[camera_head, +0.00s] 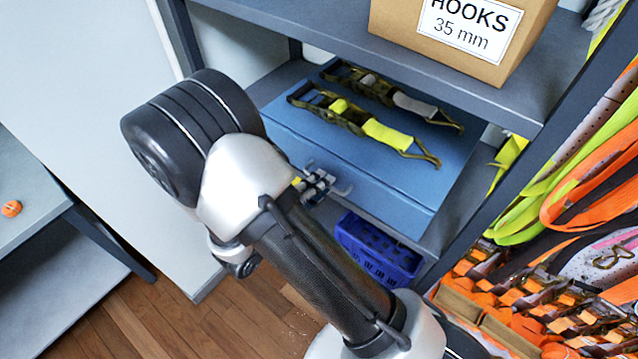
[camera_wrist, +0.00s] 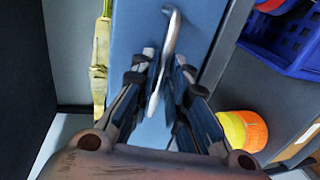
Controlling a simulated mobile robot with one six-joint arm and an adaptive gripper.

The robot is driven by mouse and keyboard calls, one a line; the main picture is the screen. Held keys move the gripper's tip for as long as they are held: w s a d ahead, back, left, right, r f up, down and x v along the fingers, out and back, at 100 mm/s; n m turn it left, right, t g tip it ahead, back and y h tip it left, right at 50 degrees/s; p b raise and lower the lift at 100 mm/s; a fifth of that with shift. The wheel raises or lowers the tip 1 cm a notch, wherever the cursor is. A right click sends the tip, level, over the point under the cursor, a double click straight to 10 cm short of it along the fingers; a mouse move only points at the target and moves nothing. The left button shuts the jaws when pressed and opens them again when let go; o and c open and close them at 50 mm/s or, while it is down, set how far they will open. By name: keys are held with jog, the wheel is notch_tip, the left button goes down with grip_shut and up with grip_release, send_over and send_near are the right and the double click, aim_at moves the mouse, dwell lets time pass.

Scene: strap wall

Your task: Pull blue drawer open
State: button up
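The blue drawer (camera_head: 370,185) is a wide, flat blue box on a shelf under the upper board, and its front faces my arm. In the head view my gripper (camera_head: 316,186) is at the drawer front, largely behind my wrist. A bit of the grey handle (camera_head: 343,191) shows to its right. In the wrist view the metal handle (camera_wrist: 169,40) runs between the two fingers of my gripper (camera_wrist: 165,65). The fingers are close together on both sides of the bar and look shut on it. The blue drawer front (camera_wrist: 200,25) lies behind it.
Two ratchet straps, one yellow (camera_head: 385,135) and one grey (camera_head: 412,103), lie on the drawer's top. A cardboard box (camera_head: 410,30) stands on the board above. A dark blue basket (camera_head: 375,250) is below the drawer. Orange and yellow straps (camera_head: 590,180) hang at right.

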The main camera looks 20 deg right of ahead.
grip_shut()
jog(key=shift+s+a, duration=0.1)
jog(key=shift+a, duration=0.05)
